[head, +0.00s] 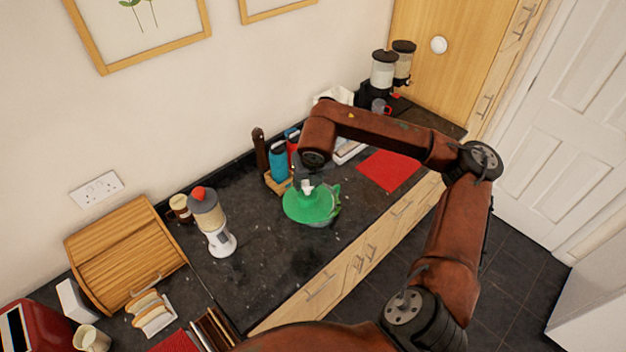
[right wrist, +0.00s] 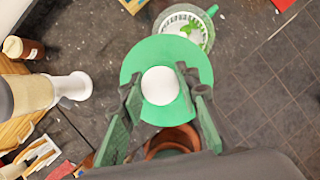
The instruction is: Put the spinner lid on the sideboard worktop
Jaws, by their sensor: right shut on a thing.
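The spinner lid (head: 308,205) is a green disc with a white knob. In the right wrist view the lid (right wrist: 145,55) fills the middle, its knob between the two fingers. My right gripper (head: 307,184) is shut on the knob, seen from behind in the right wrist view (right wrist: 159,84). The spinner bowl (head: 337,198) is partly hidden behind the lid in the head view. In the right wrist view the bowl (right wrist: 208,36) is uncovered, with a white basket and green leaves inside. The lid is beside it, overlapping its near edge in the picture. The dark sideboard worktop (head: 262,270) lies below. My left gripper is not in view.
A white and beige dispenser (head: 215,232) and a brown jar (head: 180,208) stand left of the lid. Bottles (head: 278,163) stand behind it, a red mat (head: 388,170) lies to the right. Bare worktop lies between dispenser and lid; the front edge is close.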

